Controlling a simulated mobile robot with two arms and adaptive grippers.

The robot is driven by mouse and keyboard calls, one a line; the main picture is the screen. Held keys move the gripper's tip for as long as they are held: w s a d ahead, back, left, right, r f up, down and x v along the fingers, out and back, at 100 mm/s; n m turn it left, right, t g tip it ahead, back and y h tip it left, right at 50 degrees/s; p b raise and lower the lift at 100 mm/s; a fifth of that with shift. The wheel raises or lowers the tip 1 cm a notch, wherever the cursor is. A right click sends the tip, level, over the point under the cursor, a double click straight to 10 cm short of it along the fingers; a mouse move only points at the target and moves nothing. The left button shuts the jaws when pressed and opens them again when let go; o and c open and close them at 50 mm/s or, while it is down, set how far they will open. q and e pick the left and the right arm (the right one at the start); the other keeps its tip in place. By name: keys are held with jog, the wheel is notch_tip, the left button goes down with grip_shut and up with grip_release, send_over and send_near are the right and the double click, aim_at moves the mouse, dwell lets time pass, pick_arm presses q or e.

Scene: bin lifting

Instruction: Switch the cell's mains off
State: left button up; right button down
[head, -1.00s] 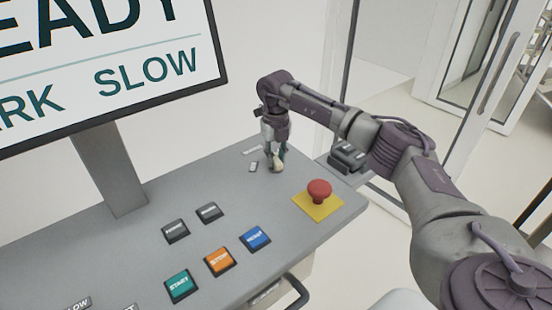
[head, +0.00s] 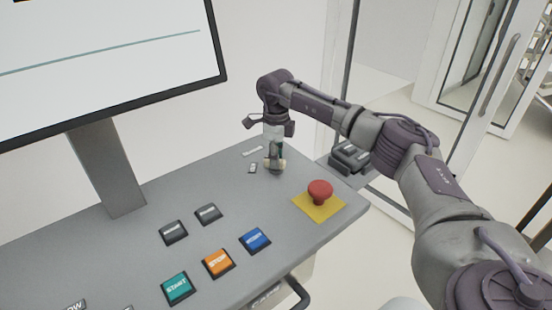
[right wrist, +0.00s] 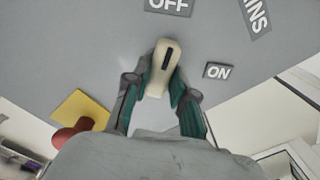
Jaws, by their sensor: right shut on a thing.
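The mains switch is a cream rotary knob (right wrist: 161,62) with a black mark on the grey console. In the right wrist view its mark points at the OFF label (right wrist: 168,6); the ON label (right wrist: 217,71) lies to the right and the MAINS label (right wrist: 257,14) at the upper right. The knob (head: 281,164) also shows in the head view, near the console's far corner. My right gripper (head: 274,160) is over it, shut on it, with a green-lined finger on each side in the wrist view (right wrist: 158,88). My left gripper is out of view.
A red mushroom button (head: 320,190) on a yellow plate stands close to the knob, on the console's right side. Blue (head: 255,239), orange (head: 218,262) and green (head: 178,287) buttons lie nearer. A monitor (head: 110,60) stands at the left.

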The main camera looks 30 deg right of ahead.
jog(key=shift+r+n, duration=0.1)
jog(key=shift+n, duration=0.8)
jog(key=shift+w, duration=0.1)
jog(key=c, duration=1)
grip_release()
jog(key=shift+o, duration=0.2)
notch_tip(320, 180, up, 12)
